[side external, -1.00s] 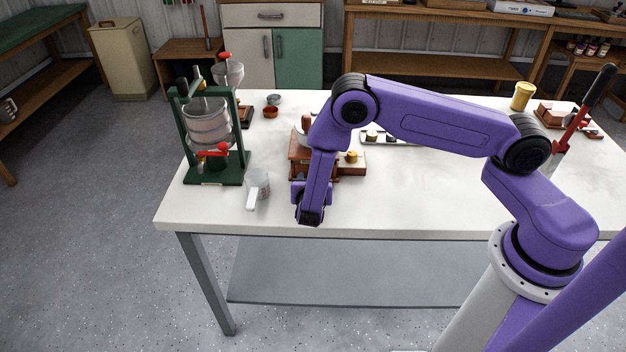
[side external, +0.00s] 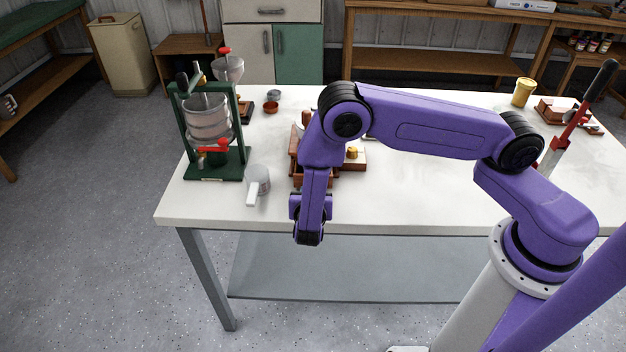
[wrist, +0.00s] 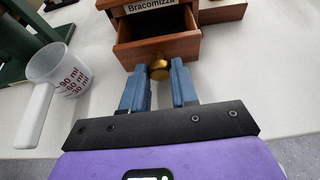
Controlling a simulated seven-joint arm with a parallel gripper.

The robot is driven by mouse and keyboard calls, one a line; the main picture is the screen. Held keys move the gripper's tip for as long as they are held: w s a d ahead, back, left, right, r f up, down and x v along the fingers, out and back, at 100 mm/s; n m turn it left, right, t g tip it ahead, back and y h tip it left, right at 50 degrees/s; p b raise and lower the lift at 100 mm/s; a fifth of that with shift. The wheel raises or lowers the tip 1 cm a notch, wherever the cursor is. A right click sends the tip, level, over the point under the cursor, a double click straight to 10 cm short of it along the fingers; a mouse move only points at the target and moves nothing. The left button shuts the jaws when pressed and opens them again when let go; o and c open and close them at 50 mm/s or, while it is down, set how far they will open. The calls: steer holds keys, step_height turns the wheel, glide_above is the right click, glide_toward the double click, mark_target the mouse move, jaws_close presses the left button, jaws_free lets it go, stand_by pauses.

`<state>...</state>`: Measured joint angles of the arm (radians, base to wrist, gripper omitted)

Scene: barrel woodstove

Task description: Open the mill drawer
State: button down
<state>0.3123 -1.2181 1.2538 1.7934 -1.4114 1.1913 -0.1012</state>
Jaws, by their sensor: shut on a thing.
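The wooden mill (side external: 296,143) stands on the white table, mostly hidden behind my arm in the side view. In the wrist view its body (wrist: 207,15) carries a label, and its drawer (wrist: 158,48) is pulled out, showing a dark, empty-looking inside. The drawer's brass knob (wrist: 159,70) lies between the tips of my gripper's (wrist: 160,76) blue fingers. My gripper is shut on the knob. In the side view my gripper (side external: 308,240) is low at the table's front edge, its fingers hidden.
A measuring cup (wrist: 58,75) stands left of the drawer, also seen in the side view (side external: 259,184). A green press (side external: 210,130) stands further left. The table's front edge (side external: 400,228) is close by.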

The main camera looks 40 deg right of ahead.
steer(key=shift+s+a, duration=0.55)
steer(key=shift+a, duration=0.05)
steer(key=c, duration=0.9)
jaws_free()
steer(key=shift+o, duration=0.2)
steer(key=v, duration=1.7)
steer(key=shift+s+a+r, duration=0.1)
steer(key=shift+s+r, duration=0.05)
